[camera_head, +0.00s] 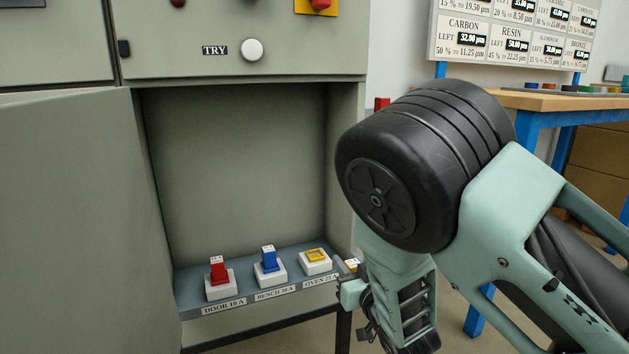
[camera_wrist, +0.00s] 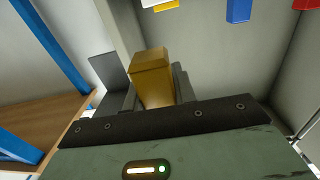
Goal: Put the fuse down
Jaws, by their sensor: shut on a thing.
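My gripper (camera_head: 352,284) is at the right end of the fuse shelf, in front of the cabinet opening. In the wrist view my gripper (camera_wrist: 154,88) is shut on a yellow-orange fuse (camera_wrist: 152,68), which stands out between the fingers. In the head view only a small part of this yellow fuse (camera_head: 352,265) shows, with a pale labelled top. It is right of the OVEN 25 A holder (camera_head: 315,265), a white base with a yellow square top and no tall fuse in it. Whether the held fuse touches anything cannot be told.
A red fuse (camera_head: 218,267) stands in the DOOR 10 A holder and a blue fuse (camera_head: 268,257) in the BENCH 20 A holder. The cabinet door (camera_head: 75,220) stands open at left. A wooden-topped bench (camera_head: 545,101) with blue legs is at right. The cabinet space above the shelf is clear.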

